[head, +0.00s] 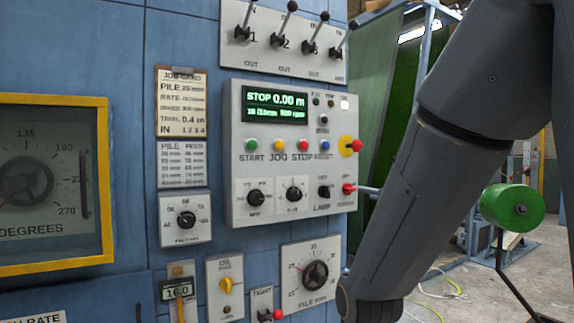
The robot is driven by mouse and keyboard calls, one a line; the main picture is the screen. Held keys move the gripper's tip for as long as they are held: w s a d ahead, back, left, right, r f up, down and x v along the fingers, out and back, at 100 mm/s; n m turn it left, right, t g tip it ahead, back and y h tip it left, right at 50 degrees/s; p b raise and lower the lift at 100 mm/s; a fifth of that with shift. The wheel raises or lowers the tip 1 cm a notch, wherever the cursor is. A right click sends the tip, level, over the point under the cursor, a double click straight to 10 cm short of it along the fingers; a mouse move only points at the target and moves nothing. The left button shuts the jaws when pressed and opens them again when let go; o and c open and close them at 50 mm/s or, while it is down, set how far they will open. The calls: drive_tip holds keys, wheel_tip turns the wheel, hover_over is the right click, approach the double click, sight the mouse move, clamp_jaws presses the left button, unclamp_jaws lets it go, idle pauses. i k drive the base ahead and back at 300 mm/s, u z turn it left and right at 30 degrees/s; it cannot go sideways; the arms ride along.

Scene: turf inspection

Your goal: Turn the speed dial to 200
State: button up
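A grey control box (236,150) on a blue panel carries a green-lit display (276,106). It reads STOP 0.00 m, with a smaller second line ending in rpm whose figures are blurred. Below the buttons sit two black dials on white plates. The left dial (257,198) has a small label that looks like RPM, so it may be the speed dial; its scale and setting are too small to read. The right dial (294,194) has an unclear label. My arm crosses the right side. My gripper is not visible, so its opening and any contact are hidden.
Several levers (289,7) stand above the box. A yellow-and-red stop button (352,146) and red knob (348,188) sit at its right edge. Below are a pile dial (314,274) and a yellow selector (226,285). A job card (182,102) hangs left.

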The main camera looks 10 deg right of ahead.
sight(255, 197)
drive_tip(key=z, duration=0.8)
drive_tip(key=k, duration=0.95)
drive_tip(key=u, duration=0.8)
drive_tip(key=i, duration=0.5)
